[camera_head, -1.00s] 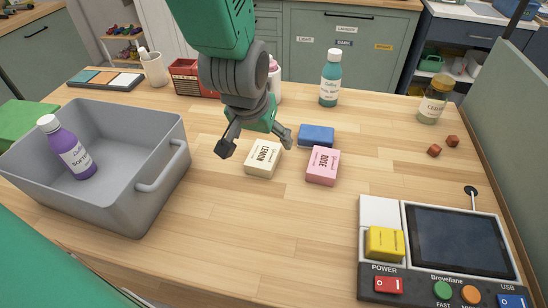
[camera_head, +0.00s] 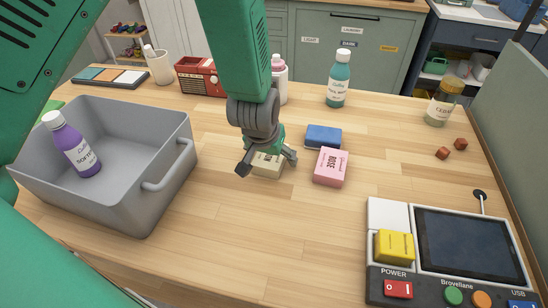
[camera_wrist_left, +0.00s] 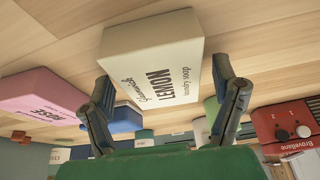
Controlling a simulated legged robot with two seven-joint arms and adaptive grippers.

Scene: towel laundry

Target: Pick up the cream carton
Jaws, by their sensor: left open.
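The cream carton, labelled LEMON, lies on the wooden table left of the pink ROSE carton (camera_head: 331,167); its visible part (camera_head: 268,171) shows below my left gripper (camera_head: 267,163). The gripper points down over it with its fingers spread to either side and partly hides it. In the left wrist view the cream carton (camera_wrist_left: 150,50) is just beyond and between the two open fingers (camera_wrist_left: 163,85). I cannot tell whether either finger touches it. My right gripper is not in view.
A blue block (camera_head: 323,137) lies close behind the pink carton. A grey bin (camera_head: 150,215) holding a purple bottle (camera_head: 72,145) stands to the left. A device with a screen (camera_head: 468,245) and a yellow block (camera_head: 394,246) is at the front right. The table's front middle is clear.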

